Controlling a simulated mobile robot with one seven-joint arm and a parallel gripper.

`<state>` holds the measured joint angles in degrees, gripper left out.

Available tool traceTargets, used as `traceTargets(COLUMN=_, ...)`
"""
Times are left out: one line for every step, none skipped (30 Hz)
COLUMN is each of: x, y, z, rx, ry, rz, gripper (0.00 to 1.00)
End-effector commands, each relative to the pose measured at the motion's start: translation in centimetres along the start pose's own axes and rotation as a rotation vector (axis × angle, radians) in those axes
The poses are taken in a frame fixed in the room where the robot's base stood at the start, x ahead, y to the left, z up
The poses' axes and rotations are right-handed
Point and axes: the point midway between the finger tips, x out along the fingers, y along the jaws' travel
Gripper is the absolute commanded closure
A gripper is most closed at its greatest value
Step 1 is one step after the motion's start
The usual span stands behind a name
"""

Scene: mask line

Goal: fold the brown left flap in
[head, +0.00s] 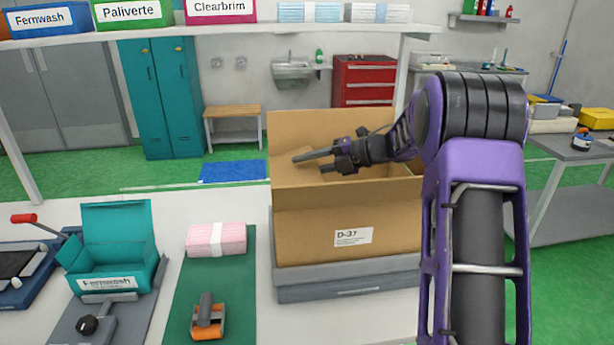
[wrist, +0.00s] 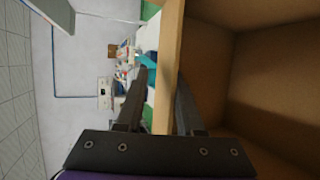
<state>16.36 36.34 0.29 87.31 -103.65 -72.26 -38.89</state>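The open brown carton (head: 305,235), with a D-37 label on its front, stands on a grey platform. Its back flap (head: 320,122) stands up. My gripper (head: 307,160) reaches in from the right over the carton's left part, its fingers pointing left. In the wrist view a tan cardboard edge (wrist: 170,50) runs between the spread fingers of my gripper (wrist: 158,85), with the brown interior on the right. This edge appears to belong to the left flap. The fingers look apart, with a gap beside the cardboard. The left flap is hard to make out in the head view.
The grey platform (head: 345,287) sits on the white bench. A teal Fernwash box (head: 115,255) stands farther left. A shelf with boxes crosses above.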

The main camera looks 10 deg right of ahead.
Motion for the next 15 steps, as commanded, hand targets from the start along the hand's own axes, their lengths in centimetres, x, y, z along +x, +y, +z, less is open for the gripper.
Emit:
traceTargets(x=-0.5, y=1.2, z=0.2, rx=-0.006, ry=-0.001, rz=0.0, gripper=0.64)
traceTargets(x=-0.7, y=1.8, z=0.3, rx=-0.006, ry=-0.001, rz=0.0, gripper=0.64)
traceTargets(x=-0.9, y=2.5, z=0.4, rx=-0.006, ry=-0.002, rz=-0.001, gripper=0.64)
traceTargets(x=-1.1, y=3.0, z=0.5, rx=-0.005, ry=-0.001, rz=-0.001, gripper=0.64)
traceTargets(x=-1.3, y=3.4, z=0.5, rx=-0.005, ry=-0.001, rz=-0.001, gripper=0.64)
traceTargets(x=-1.6, y=4.0, z=0.6, rx=-0.005, ry=-0.001, rz=0.0, gripper=0.64)
traceTargets(x=-1.7, y=4.4, z=0.7, rx=-0.004, ry=-0.001, rz=0.0, gripper=0.64)
traceTargets(x=-1.9, y=4.7, z=0.7, rx=-0.004, ry=-0.001, rz=0.0, gripper=0.64)
traceTargets(x=-2.0, y=5.1, z=0.8, rx=-0.004, ry=-0.001, rz=0.0, gripper=0.64)
traceTargets(x=-2.1, y=5.3, z=0.8, rx=-0.003, ry=-0.001, rz=0.0, gripper=0.64)
traceTargets(x=-2.2, y=5.5, z=0.8, rx=-0.002, ry=-0.001, rz=0.0, gripper=0.64)
traceTargets(x=-2.2, y=5.6, z=0.9, rx=-0.001, ry=-0.001, rz=0.0, gripper=0.64)
traceTargets(x=-2.3, y=5.7, z=0.9, rx=-0.001, ry=-0.001, rz=-0.001, gripper=0.64)
traceTargets(x=-2.3, y=5.7, z=0.9, rx=-0.001, ry=-0.001, rz=-0.001, gripper=0.64)
traceTargets(x=-2.3, y=5.8, z=0.9, rx=-0.001, ry=-0.001, rz=-0.001, gripper=0.64)
